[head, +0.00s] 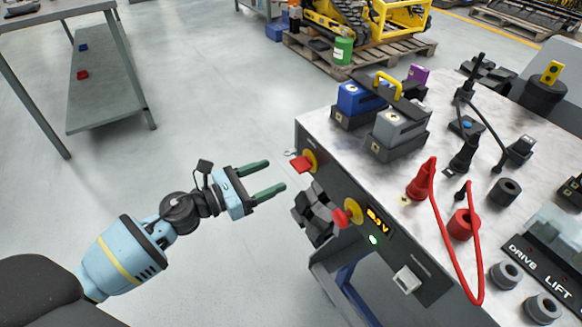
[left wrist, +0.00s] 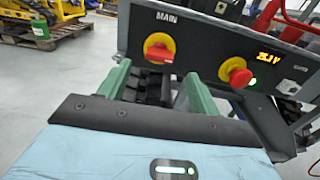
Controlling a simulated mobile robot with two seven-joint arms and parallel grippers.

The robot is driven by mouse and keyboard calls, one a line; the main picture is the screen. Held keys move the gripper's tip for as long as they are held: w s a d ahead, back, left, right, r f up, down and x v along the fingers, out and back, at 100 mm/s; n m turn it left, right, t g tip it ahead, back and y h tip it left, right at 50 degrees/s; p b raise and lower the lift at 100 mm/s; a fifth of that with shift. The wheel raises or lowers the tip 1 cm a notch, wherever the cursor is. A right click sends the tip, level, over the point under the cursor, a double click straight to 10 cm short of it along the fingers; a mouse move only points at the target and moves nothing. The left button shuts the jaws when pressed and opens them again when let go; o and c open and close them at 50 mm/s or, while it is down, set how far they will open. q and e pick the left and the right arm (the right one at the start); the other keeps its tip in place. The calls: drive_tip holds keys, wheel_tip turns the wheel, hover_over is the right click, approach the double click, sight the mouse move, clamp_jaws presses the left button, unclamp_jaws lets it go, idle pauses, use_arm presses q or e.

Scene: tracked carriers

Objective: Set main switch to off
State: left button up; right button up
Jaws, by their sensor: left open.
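The main switch (head: 303,164) is a red handle on a round yellow plate, on the front panel of the bench console. In the left wrist view the main switch (left wrist: 159,53) sits under the label MAIN, its handle lying about horizontal. My left gripper (head: 276,175) is open and empty, its green fingers pointing at the panel just short of the switch. In the left wrist view the left gripper's fingers (left wrist: 157,75) stand apart on either side, below the switch handle, and do not touch it. My right gripper is not in view.
A red mushroom button (head: 344,216) on a yellow base is right of the switch, near a lit display (head: 377,220) and green light (head: 374,240). Blue (head: 358,97) and grey (head: 398,128) blocks stand on the console top. A metal shelf (head: 105,95) is at left. Floor between is clear.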

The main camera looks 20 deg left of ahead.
sight(294, 166)
use_arm(q)
drive_tip(key=x, duration=0.6)
drive_tip(key=shift+w+d, duration=0.2)
drive_tip(key=shift+w, duration=0.1)
drive_tip(key=shift+c, duration=0.2)
drive_tip(key=c, duration=0.9)
